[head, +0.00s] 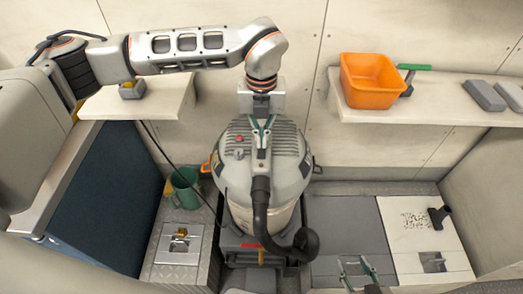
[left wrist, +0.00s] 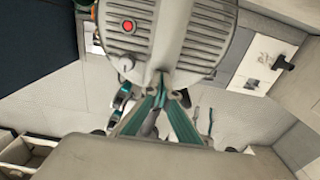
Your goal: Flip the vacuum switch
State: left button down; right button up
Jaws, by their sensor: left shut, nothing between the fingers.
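The vacuum (head: 235,185) is a grey canister with a ribbed top, standing upright with a black hose at its front. A red round button or lamp (head: 239,153) sits on its top, left of the central ridge; it also shows in the left wrist view (left wrist: 128,26). I cannot tell for sure which part is the switch. My left gripper (head: 262,138) points down over the central ridge, shut and empty, its tips (left wrist: 160,80) at or just above the ridge; contact is unclear. My right gripper (head: 357,264) is partly in view at the bottom edge, fingers apart, away from the vacuum.
An orange bin (head: 370,80), a green-handled brush (head: 413,68) and grey blocks (head: 485,95) are on the right shelf. A green container (head: 185,187) stands left of the vacuum. Debris (head: 415,220) and a black nozzle (head: 438,216) lie on the light panel at right.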

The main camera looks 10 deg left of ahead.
pick_arm(q)
jog(key=shift+w+r+p, duration=0.1)
jog(key=shift+r+p, duration=0.4)
jog(key=shift+r, duration=0.2)
notch_tip(320, 180, up, 6)
jog(key=p, duration=0.3)
jog(key=shift+f, duration=0.25)
